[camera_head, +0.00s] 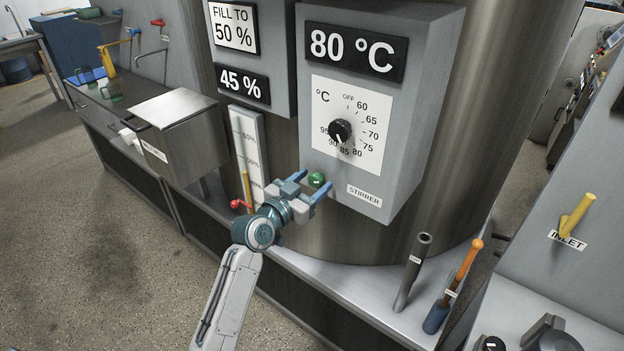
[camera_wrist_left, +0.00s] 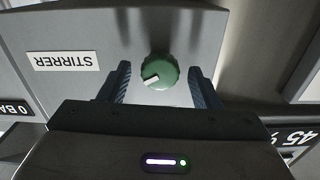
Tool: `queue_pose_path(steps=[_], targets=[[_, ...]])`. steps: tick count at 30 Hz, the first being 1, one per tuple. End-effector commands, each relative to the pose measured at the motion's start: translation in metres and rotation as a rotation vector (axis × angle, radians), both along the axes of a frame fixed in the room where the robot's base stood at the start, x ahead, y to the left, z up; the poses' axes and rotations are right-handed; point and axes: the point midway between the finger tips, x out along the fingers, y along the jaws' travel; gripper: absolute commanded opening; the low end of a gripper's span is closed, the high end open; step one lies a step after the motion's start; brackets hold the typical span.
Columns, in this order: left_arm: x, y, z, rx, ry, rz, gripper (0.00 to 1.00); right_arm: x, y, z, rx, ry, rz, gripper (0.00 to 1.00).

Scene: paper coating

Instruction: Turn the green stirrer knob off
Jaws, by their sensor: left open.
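The green stirrer knob (camera_head: 317,180) sits low on the front of the grey control box (camera_head: 424,90), left of the STIRRER label (camera_head: 364,195). In the left wrist view the knob (camera_wrist_left: 159,72) is round with a white pointer mark. My left gripper (camera_head: 309,186) is open, with its blue fingers on either side of the knob. In the left wrist view the fingers (camera_wrist_left: 160,88) stand apart from the knob, with a gap on both sides. My right gripper is not in view.
A black temperature dial (camera_head: 340,131) is above the knob, under an 80 °C display (camera_head: 355,48). A red-handled valve (camera_head: 240,205) and a level gauge (camera_head: 246,145) are left of the gripper. Upright tools (camera_head: 412,272) stand on the ledge at right.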

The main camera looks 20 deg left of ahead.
Motion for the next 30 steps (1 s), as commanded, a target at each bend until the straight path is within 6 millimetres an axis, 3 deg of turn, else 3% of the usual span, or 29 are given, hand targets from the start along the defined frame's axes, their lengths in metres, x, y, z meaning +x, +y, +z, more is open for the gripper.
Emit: queue_pose_path(steps=[10, 17, 30], targets=[[0.0036, -0.0015, -0.0006, -0.001, 0.001, 0.0, 0.56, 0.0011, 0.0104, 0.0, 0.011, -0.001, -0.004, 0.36], [0.0035, -0.0014, -0.0006, -0.001, 0.001, 0.0, 0.13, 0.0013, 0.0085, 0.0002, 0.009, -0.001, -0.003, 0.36], [0.0034, -0.0012, 0.0003, -0.088, 0.033, 0.0, 0.13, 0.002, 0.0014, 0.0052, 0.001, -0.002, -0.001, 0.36]])
